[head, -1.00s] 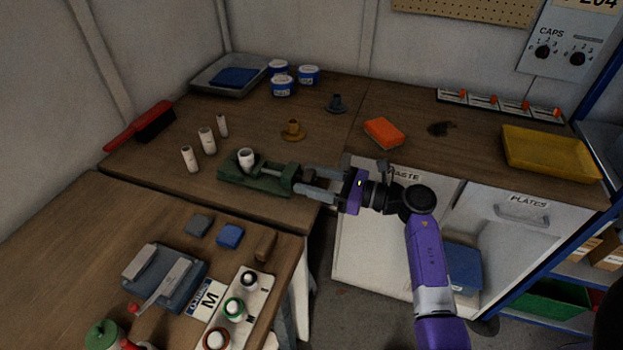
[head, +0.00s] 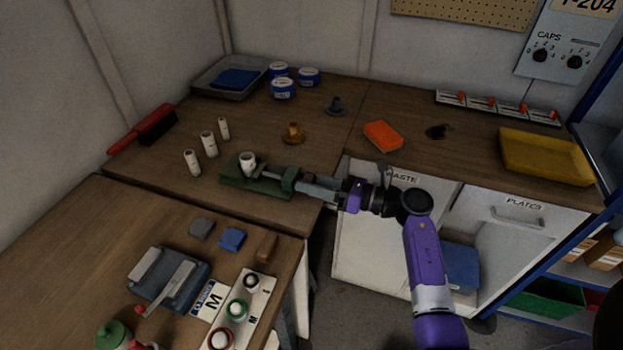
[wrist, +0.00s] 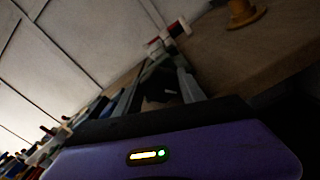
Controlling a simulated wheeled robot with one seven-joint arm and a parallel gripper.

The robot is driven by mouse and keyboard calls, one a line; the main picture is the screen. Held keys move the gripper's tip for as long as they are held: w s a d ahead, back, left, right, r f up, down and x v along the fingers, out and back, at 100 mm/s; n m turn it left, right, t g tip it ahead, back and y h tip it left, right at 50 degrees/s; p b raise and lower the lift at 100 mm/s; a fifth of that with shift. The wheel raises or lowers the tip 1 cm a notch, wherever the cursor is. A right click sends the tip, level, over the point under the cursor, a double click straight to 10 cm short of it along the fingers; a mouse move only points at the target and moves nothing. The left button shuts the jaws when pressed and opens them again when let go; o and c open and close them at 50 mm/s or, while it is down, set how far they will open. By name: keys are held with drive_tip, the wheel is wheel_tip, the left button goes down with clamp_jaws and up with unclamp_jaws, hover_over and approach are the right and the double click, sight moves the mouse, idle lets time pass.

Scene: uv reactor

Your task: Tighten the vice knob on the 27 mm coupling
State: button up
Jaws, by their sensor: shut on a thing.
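The green vice (head: 252,184) sits on the wooden bench near its front edge. A white coupling (head: 247,161) stands upright in it at the left end. My gripper (head: 304,185) reaches in from the right at the vice's right end, where the knob would be. Its fingers are shut there, and they hide the knob, so I cannot see its shape. In the wrist view the vice (wrist: 163,68) lies straight ahead between my fingers, dark and partly hidden, with the white coupling (wrist: 177,28) beyond it.
An orange-brown flanged part (head: 292,134) and an orange sponge (head: 383,135) lie behind. The front table holds a grey clamp device (head: 168,277) and a rack (head: 245,300).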

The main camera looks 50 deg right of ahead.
drive_tip(key=shift+m+p, duration=0.5)
drive_tip(key=shift+m, duration=0.5)
drive_tip(key=shift+s+f, duration=0.1)
drive_tip(key=shift+f, duration=0.1)
